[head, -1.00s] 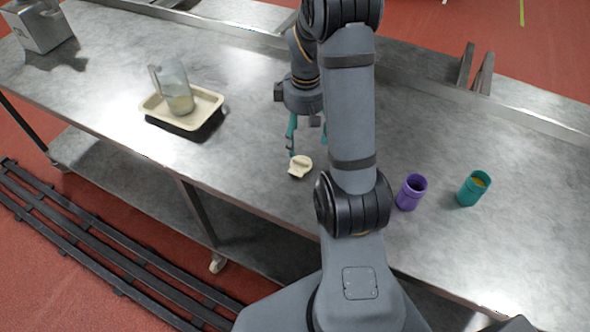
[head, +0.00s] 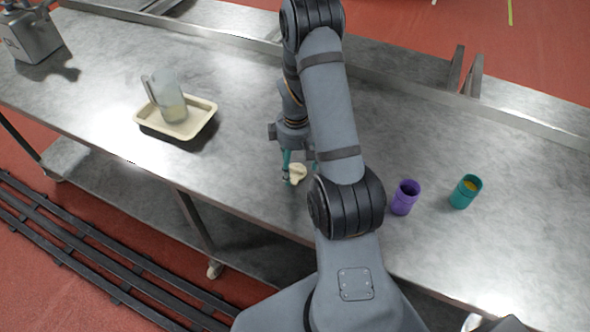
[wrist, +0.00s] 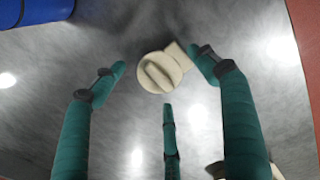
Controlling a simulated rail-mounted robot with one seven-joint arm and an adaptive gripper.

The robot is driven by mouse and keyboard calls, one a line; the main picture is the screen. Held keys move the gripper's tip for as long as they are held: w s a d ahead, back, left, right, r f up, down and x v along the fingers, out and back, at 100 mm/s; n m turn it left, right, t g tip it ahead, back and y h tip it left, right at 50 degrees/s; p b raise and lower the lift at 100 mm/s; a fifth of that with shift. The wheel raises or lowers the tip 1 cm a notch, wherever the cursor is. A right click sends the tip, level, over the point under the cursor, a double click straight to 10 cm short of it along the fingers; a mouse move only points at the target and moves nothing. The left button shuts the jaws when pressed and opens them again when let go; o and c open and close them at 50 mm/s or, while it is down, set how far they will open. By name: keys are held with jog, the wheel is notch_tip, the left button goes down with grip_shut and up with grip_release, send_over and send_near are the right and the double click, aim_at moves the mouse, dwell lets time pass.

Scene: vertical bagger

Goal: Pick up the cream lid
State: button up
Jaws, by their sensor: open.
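The cream lid (head: 297,173) lies on the metal table near its front edge. In the wrist view the cream lid (wrist: 160,71) is round with a raised bar on top and a tab at its upper right. My gripper (wrist: 162,70) is open, its teal fingers spread on both sides of the lid and a third finger below it in the picture. In the head view my gripper (head: 299,172) is low over the lid; my arm hides part of it. I cannot tell whether a finger touches the lid.
A cream tray (head: 207,108) holding a clear jug (head: 168,97) stands to the left. A purple cup (head: 404,198) and a teal cup (head: 465,192) with yellow contents stand to the right. A metal box (head: 33,38) is at the far left.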

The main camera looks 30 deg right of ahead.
jog(key=shift+f, duration=0.4)
jog(key=shift+c, duration=0.5)
jog(key=c, duration=0.7)
jog(key=shift+c, duration=0.4)
